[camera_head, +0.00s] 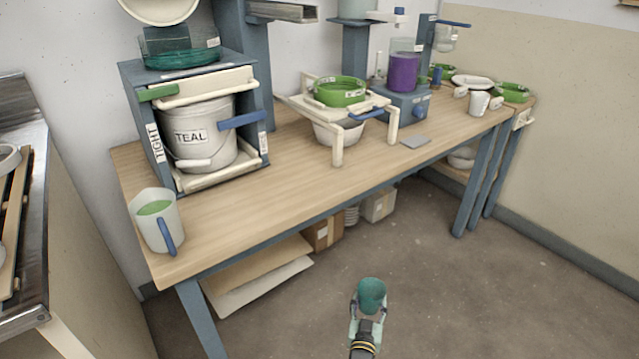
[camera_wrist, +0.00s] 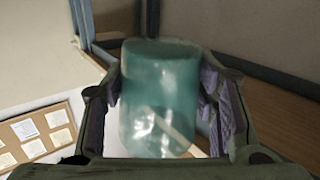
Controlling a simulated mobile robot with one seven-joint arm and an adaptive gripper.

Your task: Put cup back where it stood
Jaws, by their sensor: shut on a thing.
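My gripper (camera_head: 366,318) is shut on a teal cup (camera_head: 371,294), held over the open floor in front of the wooden table (camera_head: 290,195). In the wrist view the teal cup (camera_wrist: 158,100) sits between both fingers, somewhat see-through and glossy. It is apart from the table and everything on it. I cannot tell which spot on the table is the cup's former place.
A jug with green liquid (camera_head: 168,238) stands at the table's near left corner. A bucket labelled TEAL (camera_head: 208,148) stands in a blue frame. A green sieve (camera_head: 340,103) rests on a rack. The table front between jug and rack is clear.

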